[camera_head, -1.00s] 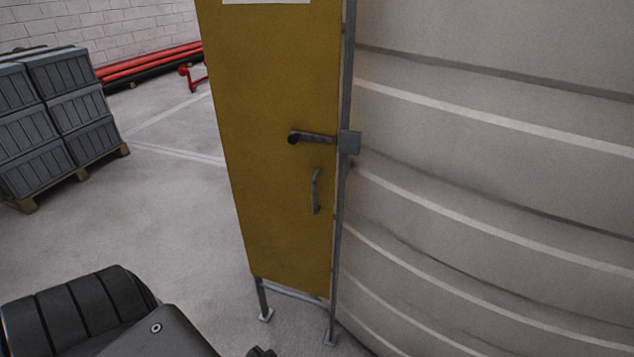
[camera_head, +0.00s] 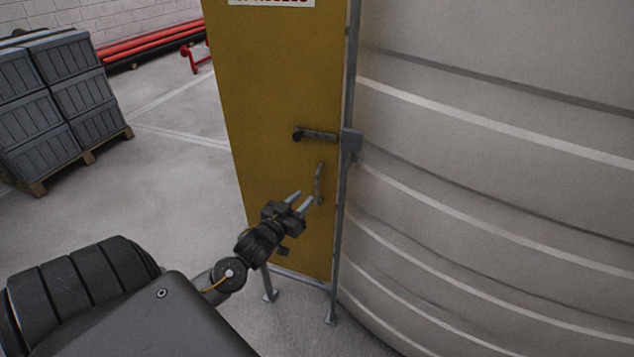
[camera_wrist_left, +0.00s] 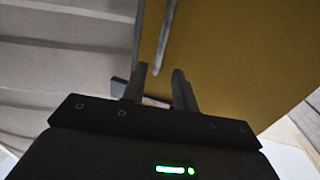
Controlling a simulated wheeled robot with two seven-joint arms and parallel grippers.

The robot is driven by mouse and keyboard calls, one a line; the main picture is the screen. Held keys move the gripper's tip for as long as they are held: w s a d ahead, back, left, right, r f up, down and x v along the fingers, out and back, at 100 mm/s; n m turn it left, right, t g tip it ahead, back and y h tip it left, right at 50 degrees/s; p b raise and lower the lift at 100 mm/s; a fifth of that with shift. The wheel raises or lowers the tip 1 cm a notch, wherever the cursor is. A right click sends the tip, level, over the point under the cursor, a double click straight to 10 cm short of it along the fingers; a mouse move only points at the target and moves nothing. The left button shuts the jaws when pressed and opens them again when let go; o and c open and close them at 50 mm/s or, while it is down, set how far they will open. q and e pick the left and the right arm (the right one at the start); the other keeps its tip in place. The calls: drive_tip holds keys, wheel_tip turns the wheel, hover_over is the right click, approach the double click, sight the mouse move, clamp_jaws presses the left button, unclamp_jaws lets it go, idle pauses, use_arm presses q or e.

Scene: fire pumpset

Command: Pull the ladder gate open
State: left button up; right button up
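The ladder gate is a tall yellow panel (camera_head: 270,90) on grey legs, standing upright in the middle of the head view. It has a curved grey pull handle (camera_head: 319,184) near its right edge and a dark-ended latch bar (camera_head: 316,135) above that. My left gripper (camera_head: 304,197) is open just left of and near the pull handle. In the left wrist view the two fingers (camera_wrist_left: 159,72) are apart, and the grey handle bar (camera_wrist_left: 166,35) lies ahead, between their tips in the picture. I see no contact. My right gripper is not in view.
A large ribbed grey tank (camera_head: 490,150) curves close along the gate's right side. Grey crates (camera_head: 60,95) stand on a pallet at left. Red pipes (camera_head: 150,45) lie by the back wall. The floor (camera_head: 165,190) left of the gate is clear.

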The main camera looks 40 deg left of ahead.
sight(316, 185)
use_arm(q)
drive_tip(key=w, duration=0.3)
drive_tip(key=w+p, duration=0.1)
drive_tip(key=w, duration=0.1)
drive_tip(key=w+a+p, duration=0.1)
drive_tip(key=w, duration=0.2)
drive_tip(key=shift+w+a, duration=0.1)
drive_tip(key=shift+w, duration=0.25)
drive_tip(key=shift+c, duration=0.4)
clamp_jaws()
